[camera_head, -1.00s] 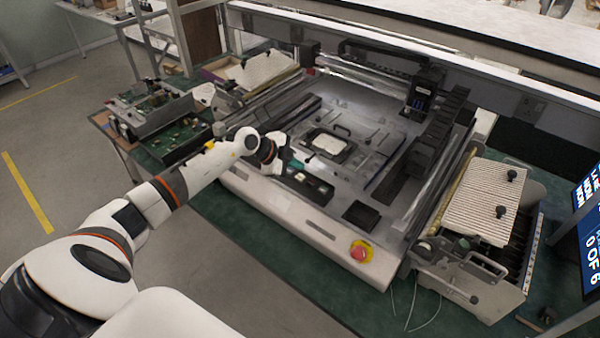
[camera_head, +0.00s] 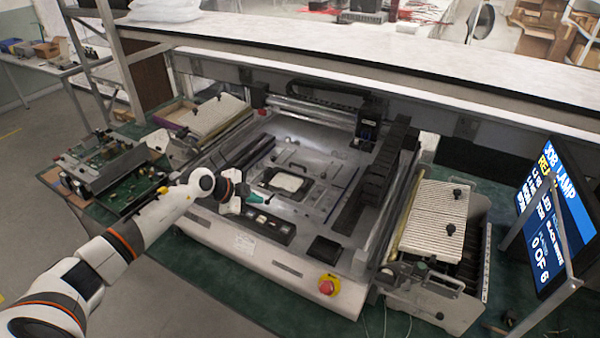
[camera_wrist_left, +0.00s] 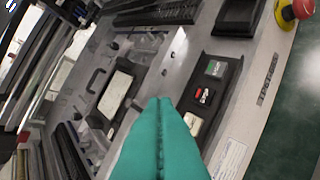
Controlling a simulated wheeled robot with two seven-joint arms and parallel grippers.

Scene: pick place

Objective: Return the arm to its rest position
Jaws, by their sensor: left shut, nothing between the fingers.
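My left arm (camera_head: 130,238) comes in from the lower left in the head view and reaches over the front of the large machine. Its left gripper (camera_head: 260,198) has teal fingertips above the front left of the machine bed. In the left wrist view the teal fingers (camera_wrist_left: 160,115) lie together, shut, with nothing between them. The right gripper is not in view.
The machine (camera_head: 230,228) fills the middle, with a black-framed white plate (camera_head: 286,182) on its bed. A red stop button (camera_head: 327,286) is on its front. Circuit boards (camera_head: 110,170) lie at left. A ribbed tray (camera_head: 434,218) and a display (camera_head: 556,215) stand at right.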

